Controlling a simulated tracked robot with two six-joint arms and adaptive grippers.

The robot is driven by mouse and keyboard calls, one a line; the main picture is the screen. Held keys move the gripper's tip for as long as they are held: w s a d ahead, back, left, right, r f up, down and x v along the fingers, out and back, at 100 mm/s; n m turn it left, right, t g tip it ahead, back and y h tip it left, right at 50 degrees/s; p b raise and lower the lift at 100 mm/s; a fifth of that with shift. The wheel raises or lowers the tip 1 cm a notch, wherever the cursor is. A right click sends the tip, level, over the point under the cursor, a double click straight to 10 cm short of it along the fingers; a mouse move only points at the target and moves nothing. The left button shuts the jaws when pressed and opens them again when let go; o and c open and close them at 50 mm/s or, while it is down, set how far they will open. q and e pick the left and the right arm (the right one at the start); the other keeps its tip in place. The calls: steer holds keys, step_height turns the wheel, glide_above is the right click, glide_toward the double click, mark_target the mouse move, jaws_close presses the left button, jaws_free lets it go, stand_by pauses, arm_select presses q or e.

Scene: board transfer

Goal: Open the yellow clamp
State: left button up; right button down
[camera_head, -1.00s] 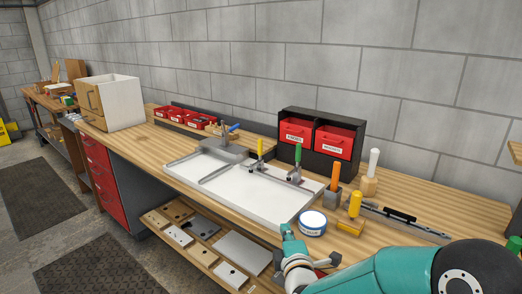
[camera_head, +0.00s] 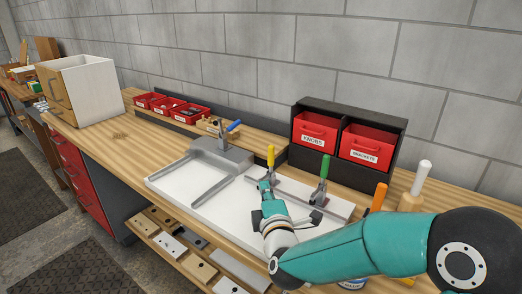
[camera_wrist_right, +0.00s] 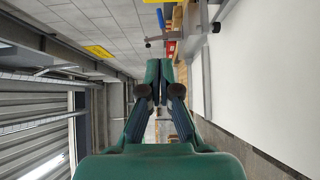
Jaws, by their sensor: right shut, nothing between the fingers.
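The yellow clamp (camera_head: 271,158) stands on the back part of the white board fixture (camera_head: 180,187), its yellow handle upright. My right gripper (camera_head: 265,187) is shut and empty. In the head view its tips are just below and in front of the yellow clamp's base; I cannot tell whether they touch it. The shut fingers also show in the right wrist view (camera_wrist_right: 160,80), pointing toward a metal bar with dark ends. My left gripper is in neither view.
A green-handled clamp (camera_head: 323,168) stands just right of the yellow one. A blue-handled clamp (camera_head: 232,127) is at the back left. Red bins in a black rack (camera_head: 346,173) stand behind. An orange handle (camera_head: 377,197) and a white handle (camera_head: 423,172) rise at the right.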

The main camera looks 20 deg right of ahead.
steer(key=p, duration=0.3)
glide_toward(269, 159)
steer(key=w+r, duration=0.2)
steer(key=w, duration=0.4)
steer(key=shift+w+a+f, duration=0.1)
steer(key=shift+w+a, duration=0.1)
steer(key=shift+w+d, duration=0.25)
steer(key=shift+w, duration=0.1)
